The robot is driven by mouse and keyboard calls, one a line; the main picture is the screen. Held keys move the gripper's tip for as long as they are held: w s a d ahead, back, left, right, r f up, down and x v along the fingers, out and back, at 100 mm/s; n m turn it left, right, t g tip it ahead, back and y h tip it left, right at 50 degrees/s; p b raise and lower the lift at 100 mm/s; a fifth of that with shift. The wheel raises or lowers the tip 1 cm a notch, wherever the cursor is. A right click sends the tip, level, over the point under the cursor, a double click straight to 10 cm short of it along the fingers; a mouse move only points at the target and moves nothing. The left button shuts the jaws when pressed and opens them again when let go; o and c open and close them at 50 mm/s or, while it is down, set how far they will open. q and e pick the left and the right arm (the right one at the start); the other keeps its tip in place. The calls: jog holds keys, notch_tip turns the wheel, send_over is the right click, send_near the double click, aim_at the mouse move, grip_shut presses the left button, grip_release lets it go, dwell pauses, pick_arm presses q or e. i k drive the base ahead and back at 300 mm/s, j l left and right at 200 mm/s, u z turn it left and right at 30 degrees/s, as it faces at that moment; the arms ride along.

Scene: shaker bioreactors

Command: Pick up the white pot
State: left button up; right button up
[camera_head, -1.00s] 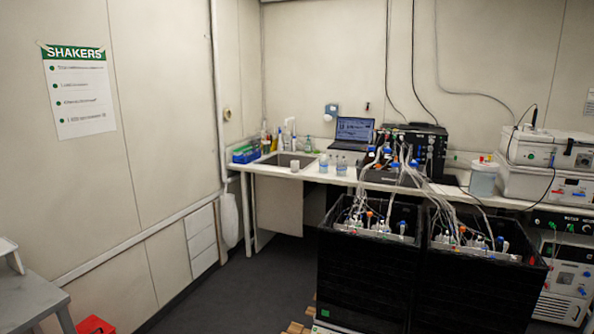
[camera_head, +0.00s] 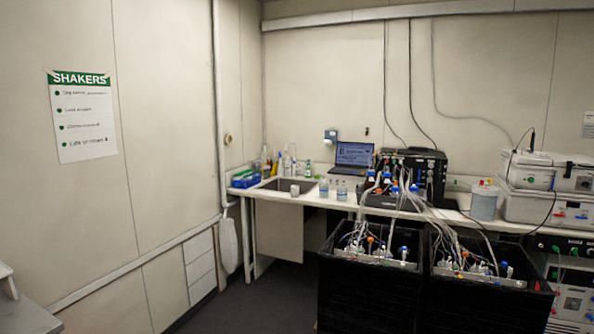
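A small white pot (camera_head: 295,190) stands at the front edge of the sink on the white bench, in the head view left of the middle. It looks like a plain short cylinder, and nothing touches it. A larger pale tub (camera_head: 484,202) with a lid stands further right on the bench, beside the stacked white instruments. Neither of my grippers is in view.
Two black tubs (camera_head: 366,295) full of tubing stand in front of the bench's right part. Dark floor (camera_head: 245,305) is free below the sink.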

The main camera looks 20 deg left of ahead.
aim_at(295, 191)
jog(key=u, duration=0.9)
jog(key=i+u, duration=0.3)
jog(key=i, duration=2.55)
jog(key=i+z, duration=0.1)
jog(key=i, duration=0.8)
jog(key=i+j, duration=0.15)
jog(key=i, duration=0.75)
jog(key=z, duration=0.05)
